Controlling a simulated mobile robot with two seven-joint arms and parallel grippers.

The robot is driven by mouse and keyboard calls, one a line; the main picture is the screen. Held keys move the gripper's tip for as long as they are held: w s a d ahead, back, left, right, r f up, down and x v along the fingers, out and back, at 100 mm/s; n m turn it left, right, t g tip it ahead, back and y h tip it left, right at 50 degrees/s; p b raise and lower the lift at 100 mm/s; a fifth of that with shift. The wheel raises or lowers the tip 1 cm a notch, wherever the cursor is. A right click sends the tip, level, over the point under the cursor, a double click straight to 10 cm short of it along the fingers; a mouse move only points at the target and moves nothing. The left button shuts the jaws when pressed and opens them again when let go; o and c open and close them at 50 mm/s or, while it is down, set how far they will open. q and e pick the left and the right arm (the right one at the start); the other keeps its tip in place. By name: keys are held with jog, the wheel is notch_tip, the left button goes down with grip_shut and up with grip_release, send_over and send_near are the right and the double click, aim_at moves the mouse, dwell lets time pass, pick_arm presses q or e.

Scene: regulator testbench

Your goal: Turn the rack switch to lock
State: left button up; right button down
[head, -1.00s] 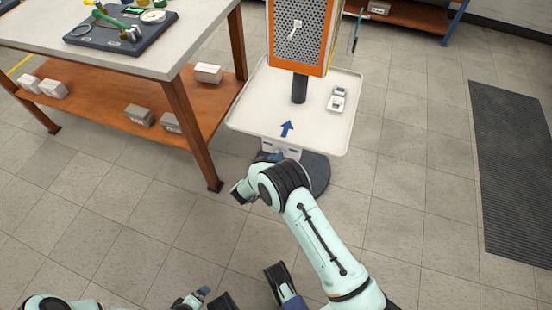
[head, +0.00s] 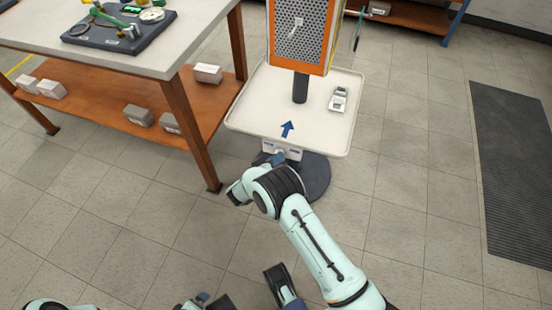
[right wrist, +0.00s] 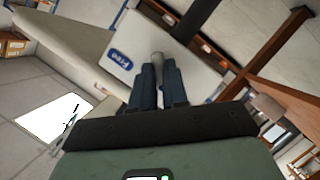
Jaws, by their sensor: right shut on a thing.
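The rack switch is on a white plate (head: 284,150) with blue labels, under the front edge of the stand's tray. In the right wrist view the plate (right wrist: 140,50) shows a blue label reading "Free". My right gripper (head: 277,158) is at the plate, and its dark fingers are shut on the grey switch knob (right wrist: 158,57). The knob is mostly hidden between the fingers, so its exact angle is hard to tell. Dark parts of my left gripper show at the bottom edge of the head view, cut off; its opening is unclear.
The white tray (head: 250,105) carries a small device (head: 338,99) and a blue arrow. An orange perforated panel (head: 297,40) stands behind it. A workbench (head: 190,45) with a dark board (head: 118,33) is at left. A dark mat (head: 512,170) lies at right on open floor.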

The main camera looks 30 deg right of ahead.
jog(key=c, duration=1.1)
grip_release()
jog(key=shift+c, duration=0.2)
pick_arm(q)
jog(key=r+p, duration=0.1)
jog(key=s+d+r, duration=0.1)
jog(key=r+p, duration=0.1)
jog(key=shift+s+d+r+h+p, duration=0.15)
jog(key=shift+d+h+p, duration=0.15)
jog(key=shift+d, duration=0.05)
pick_arm(e)
jog(key=v, duration=1.3)
jog(key=shift+a, duration=0.2)
jog(key=shift+r, duration=0.1)
